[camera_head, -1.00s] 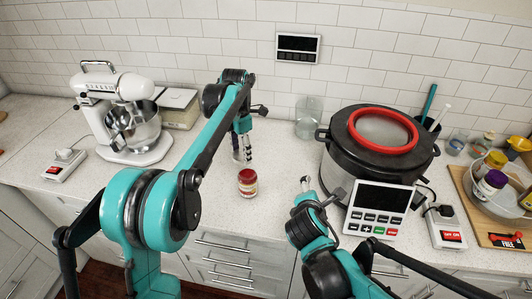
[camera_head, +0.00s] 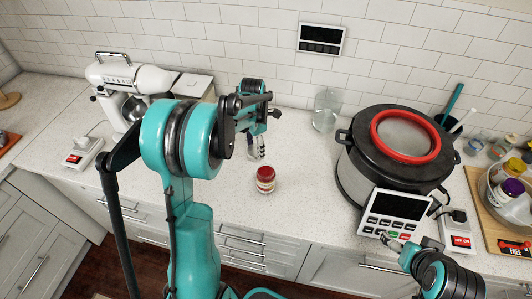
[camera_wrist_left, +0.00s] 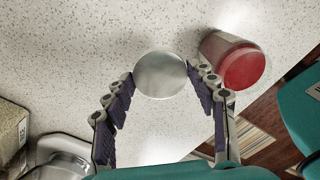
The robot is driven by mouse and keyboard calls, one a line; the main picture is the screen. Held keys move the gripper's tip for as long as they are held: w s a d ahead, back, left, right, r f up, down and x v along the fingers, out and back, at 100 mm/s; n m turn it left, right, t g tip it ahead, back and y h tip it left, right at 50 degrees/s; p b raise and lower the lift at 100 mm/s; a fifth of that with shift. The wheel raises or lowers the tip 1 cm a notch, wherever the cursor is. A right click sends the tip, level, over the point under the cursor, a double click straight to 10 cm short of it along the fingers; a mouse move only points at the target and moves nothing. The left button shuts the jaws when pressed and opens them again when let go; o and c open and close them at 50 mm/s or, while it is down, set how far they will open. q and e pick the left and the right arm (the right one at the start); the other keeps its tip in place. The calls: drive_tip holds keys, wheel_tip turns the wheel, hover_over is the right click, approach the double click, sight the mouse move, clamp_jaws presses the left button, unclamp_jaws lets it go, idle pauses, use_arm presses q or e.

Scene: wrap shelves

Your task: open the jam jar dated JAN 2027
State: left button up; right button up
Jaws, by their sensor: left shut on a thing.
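The jar with a red lid (camera_head: 265,180) stands upright on the counter, with a pale label whose date I cannot read. It also shows at upper right in the left wrist view (camera_wrist_left: 232,62), beside my right-hand finger there. My left gripper (camera_head: 258,152) is just behind this jar. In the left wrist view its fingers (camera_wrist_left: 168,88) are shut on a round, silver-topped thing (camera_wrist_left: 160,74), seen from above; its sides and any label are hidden. My right gripper (camera_head: 386,238) is at the cooker's front panel, small and partly hidden, so its jaws cannot be judged.
A big black cooker with a red ring (camera_head: 408,134) and a control panel (camera_head: 396,214) stands at right. A clear glass container (camera_head: 327,110) is at the back. A white stand mixer (camera_head: 122,75) is at left.

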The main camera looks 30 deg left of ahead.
sight(256, 166)
use_arm(q)
wheel_tip(256, 166, down, 8)
drive_tip(key=shift+f+b, duration=0.15)
drive_tip(key=shift+b, duration=0.65)
drive_tip(key=shift+f, duration=0.1)
drive_tip(key=o, duration=1.3)
